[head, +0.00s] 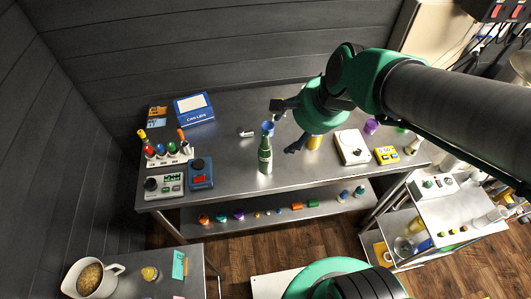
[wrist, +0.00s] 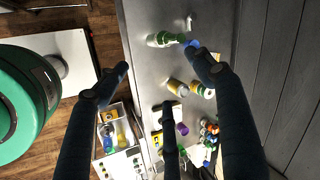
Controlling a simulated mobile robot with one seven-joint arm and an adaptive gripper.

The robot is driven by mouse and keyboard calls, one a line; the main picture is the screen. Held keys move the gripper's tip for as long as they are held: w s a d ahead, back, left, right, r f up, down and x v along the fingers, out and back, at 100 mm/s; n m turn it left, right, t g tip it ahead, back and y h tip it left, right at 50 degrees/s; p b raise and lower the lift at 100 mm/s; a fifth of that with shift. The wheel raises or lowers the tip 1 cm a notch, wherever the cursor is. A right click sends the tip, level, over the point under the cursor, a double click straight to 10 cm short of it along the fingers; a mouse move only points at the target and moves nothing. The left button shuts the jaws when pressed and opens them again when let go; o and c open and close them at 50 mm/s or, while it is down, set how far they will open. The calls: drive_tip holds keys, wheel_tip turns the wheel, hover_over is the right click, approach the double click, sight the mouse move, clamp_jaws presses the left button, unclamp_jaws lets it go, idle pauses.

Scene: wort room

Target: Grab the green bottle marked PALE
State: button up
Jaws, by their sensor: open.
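A green bottle (head: 265,155) with a pale label stands upright on the steel bench; its lettering is too small to read. In the wrist view the green bottle (wrist: 165,39) shows near the top, beyond the fingertips. My gripper (head: 283,128) is above the bench, to the right of the bottle and apart from it. In the wrist view my gripper (wrist: 158,72) has its dark fingers spread, with nothing held between them.
A blue cup (head: 268,127) stands close behind the bottle. A yellow-brown container (head: 314,143) and a white scale (head: 352,147) lie to the right. A bottle rack (head: 168,158) and a blue device (head: 200,173) are to the left. The bench front beside the bottle is clear.

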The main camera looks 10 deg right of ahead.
drive_tip(key=w+a+f+m+p, duration=0.3)
drive_tip(key=w+f+m, duration=0.2)
drive_tip(key=w+m, duration=0.3)
drive_tip(key=m+g+p, duration=0.1)
drive_tip(key=m+p, duration=0.3)
drive_tip(key=m, duration=0.7)
hover_over(269, 149)
drive_tip(key=s, duration=0.1)
drive_tip(key=f, duration=0.8)
drive_tip(key=shift+d+f, duration=0.1)
drive_tip(key=shift+d, duration=0.2)
drive_tip(key=shift+w+f+m, duration=0.1)
drive_tip(key=shift+f+m, duration=0.2)
drive_tip(key=shift+f, duration=0.15)
drive_tip(key=shift+f, duration=0.15)
wheel_tip(269, 149, down, 8)
drive_tip(key=b, duration=0.5)
drive_tip(key=shift+w+a+f+b, duration=0.1)
drive_tip(key=shift+w+f+b, duration=0.05)
drive_tip(key=shift+f+b, duration=0.2)
drive_tip(key=shift+f, duration=0.15)
drive_tip(key=shift+b+x, duration=1.45)
drive_tip(key=shift+x, duration=1.65)
